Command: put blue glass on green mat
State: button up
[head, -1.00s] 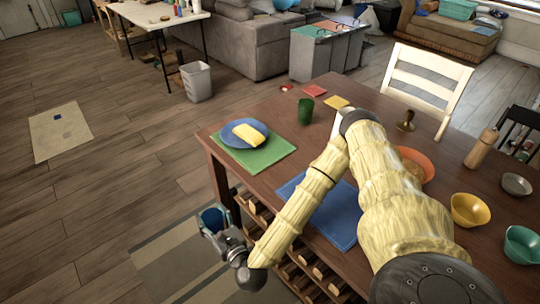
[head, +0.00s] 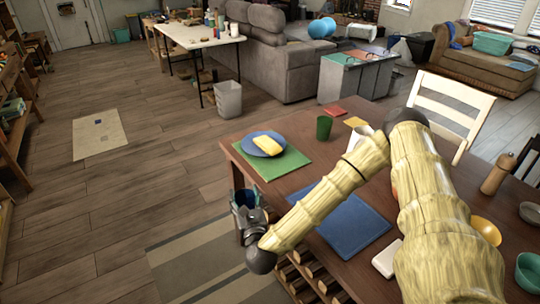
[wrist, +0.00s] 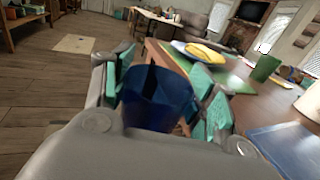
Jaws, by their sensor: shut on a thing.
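My gripper (head: 246,199) is shut on the blue glass (wrist: 158,99), which sits upright between its teal finger pads in the wrist view. In the head view the glass is mostly hidden by the fingers. The gripper is off the table's left edge, in front of the green mat. The green mat (head: 285,175) lies at the table's left corner. A blue plate (head: 255,151) with a yellow sponge-like piece (head: 269,144) on it stands on the mat's far left part. The near right part of the mat is bare.
A green cup (head: 324,127) stands right of the mat. A blue mat (head: 345,220) lies nearer on the table (head: 425,245). Red and yellow squares lie behind the cup. A white chair (head: 448,103) is at the far side. Floor left of the table is open.

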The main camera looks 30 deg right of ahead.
jog(key=w+d+r+m+g+h+b, duration=0.4)
jog(key=d+r+h, duration=0.3)
jog(key=d+r, duration=0.8)
jog(key=w+d+f+p, duration=0.2)
jog(key=w+d, duration=0.3)
jog(key=w+d+f+m+p, duration=0.1)
jog(key=w+d+p, duration=0.2)
jog(key=w+d, duration=0.2)
jog(key=shift+w+d+f+p, duration=0.3)
jog(key=shift+w+d+f, duration=0.1)
jog(key=shift+w, duration=0.1)
jog(key=shift+f+b, duration=0.35)
jog(key=shift+b, duration=0.2)
jog(key=o, duration=1.6)
jog(key=shift+r, duration=0.15)
